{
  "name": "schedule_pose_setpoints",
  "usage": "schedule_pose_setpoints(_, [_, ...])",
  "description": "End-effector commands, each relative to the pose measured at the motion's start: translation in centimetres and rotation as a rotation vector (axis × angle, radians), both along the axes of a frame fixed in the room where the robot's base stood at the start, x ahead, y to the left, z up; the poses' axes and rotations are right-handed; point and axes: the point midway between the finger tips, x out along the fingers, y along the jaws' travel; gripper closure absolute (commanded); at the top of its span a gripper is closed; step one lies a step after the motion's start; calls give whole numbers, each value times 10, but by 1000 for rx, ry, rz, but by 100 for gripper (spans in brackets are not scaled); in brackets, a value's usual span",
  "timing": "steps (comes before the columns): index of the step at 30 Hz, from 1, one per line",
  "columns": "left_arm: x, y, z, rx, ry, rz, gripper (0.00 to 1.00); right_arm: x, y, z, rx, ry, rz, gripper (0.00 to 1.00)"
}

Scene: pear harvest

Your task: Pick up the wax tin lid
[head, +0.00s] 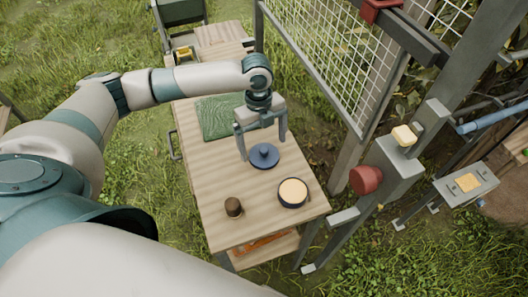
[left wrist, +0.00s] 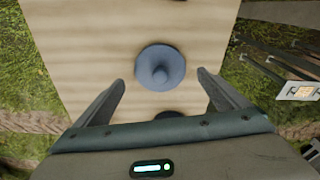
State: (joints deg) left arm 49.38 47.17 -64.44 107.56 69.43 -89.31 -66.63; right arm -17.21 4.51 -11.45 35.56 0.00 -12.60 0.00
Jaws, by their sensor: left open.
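The wax tin lid (head: 264,156) is a round blue disc with a knob in its middle. It lies flat on the wooden table (head: 215,185). The open wax tin (head: 292,193), dark with a pale yellow fill, stands nearer the table's front right corner. My left gripper (head: 264,150) is open and points down above the lid, with nothing between its fingers. In the left wrist view the lid (left wrist: 160,67) shows ahead of the two spread fingers (left wrist: 160,82), apart from them. A dark edge, partly hidden by the gripper body, shows below it. My right gripper is not in view.
A small dark brown cup-like object (head: 233,207) stands at the table's front left. A post with a red knob (head: 365,180) and a mesh panel (head: 335,50) rise along the right side.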

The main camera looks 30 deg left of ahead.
Motion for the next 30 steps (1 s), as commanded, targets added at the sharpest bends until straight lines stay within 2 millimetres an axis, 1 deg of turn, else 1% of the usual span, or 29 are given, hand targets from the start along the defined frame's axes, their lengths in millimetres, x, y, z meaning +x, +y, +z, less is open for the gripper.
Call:
schedule_pose_setpoints(1, [0, -1, -3, 0, 2, 1, 6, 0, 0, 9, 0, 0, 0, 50])
schedule_pose_setpoints(2, [-1, -1, -7, 1, 3, 1, 6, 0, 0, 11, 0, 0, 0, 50])
schedule_pose_setpoints(3, [-1, -2, -13, -1, 3, 1, 6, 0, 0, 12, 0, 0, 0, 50])
schedule_pose_setpoints(6, [-1, -3, -24, 1, 1, 1, 6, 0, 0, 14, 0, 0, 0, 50])
schedule_pose_setpoints(9, [-2, -3, -31, 0, 0, -1, 6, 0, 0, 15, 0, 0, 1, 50])
schedule_pose_setpoints(23, [-1, -3, -32, 0, -1, -1, 6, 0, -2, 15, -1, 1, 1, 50])
schedule_pose_setpoints(24, [-1, -3, -32, 0, -1, -1, 11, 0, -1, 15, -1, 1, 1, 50])
schedule_pose_setpoints(26, [-1, -3, -32, 0, -1, -1, 25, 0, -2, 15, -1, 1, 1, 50])
schedule_pose_setpoints(27, [-1, -3, -32, 0, -1, -1, 35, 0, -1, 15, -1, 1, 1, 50])
schedule_pose_setpoints(29, [-1, -3, -32, 0, -1, -1, 49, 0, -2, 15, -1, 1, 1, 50])
schedule_pose_setpoints(30, [-1, -3, -32, 0, -1, -1, 49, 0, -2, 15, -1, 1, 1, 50])
